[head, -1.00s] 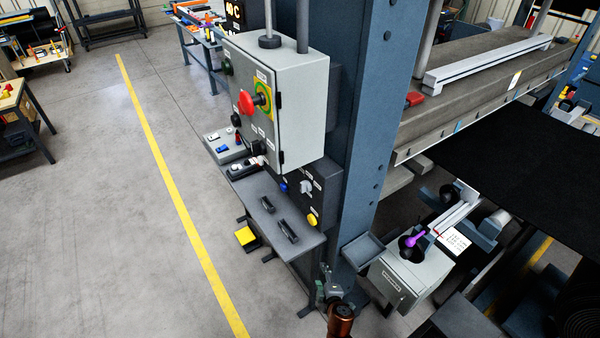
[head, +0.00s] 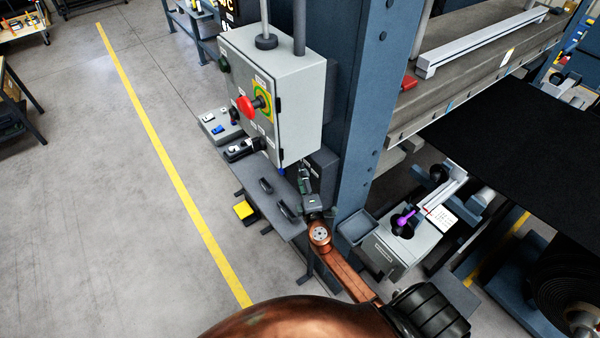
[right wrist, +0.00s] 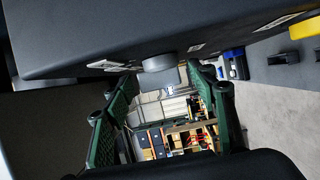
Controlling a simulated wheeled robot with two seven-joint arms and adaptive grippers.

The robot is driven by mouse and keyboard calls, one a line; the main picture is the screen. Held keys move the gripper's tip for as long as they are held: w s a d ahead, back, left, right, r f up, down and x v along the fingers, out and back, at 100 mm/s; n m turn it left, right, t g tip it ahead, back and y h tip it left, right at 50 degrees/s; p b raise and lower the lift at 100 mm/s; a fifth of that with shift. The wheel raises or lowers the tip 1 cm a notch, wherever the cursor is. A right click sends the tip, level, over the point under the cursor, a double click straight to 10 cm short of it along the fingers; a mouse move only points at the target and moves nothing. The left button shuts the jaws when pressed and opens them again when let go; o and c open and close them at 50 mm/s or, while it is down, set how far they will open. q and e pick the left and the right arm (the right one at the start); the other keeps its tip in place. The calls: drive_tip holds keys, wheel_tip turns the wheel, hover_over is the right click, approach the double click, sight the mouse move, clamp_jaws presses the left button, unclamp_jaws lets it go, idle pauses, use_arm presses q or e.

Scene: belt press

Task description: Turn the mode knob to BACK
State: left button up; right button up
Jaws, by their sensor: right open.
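In the right wrist view a grey round knob (right wrist: 160,63) sticks out of a dark panel face (right wrist: 90,40) with several white labels around it. It looks like the mode knob, though the labels are unreadable. My right gripper (right wrist: 163,84) is open, with its green fingers on either side of the knob's line and the knob at or just beyond the tips. I cannot tell whether they touch. In the head view my right gripper (head: 304,182) is in front of the dark lower panel (head: 322,165) and hides the knob. My left gripper is not in view.
The grey control box (head: 300,110) with a red button (head: 246,107) overhangs the gripper. A shelf (head: 262,207) with two black handles lies left of it. The blue column (head: 365,110) and a grey tray (head: 356,226) stand close on the right.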

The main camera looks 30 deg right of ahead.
drive_tip(key=shift+w+d, duration=0.15)
drive_tip(key=shift+w, duration=0.4)
drive_tip(key=c, duration=1.1)
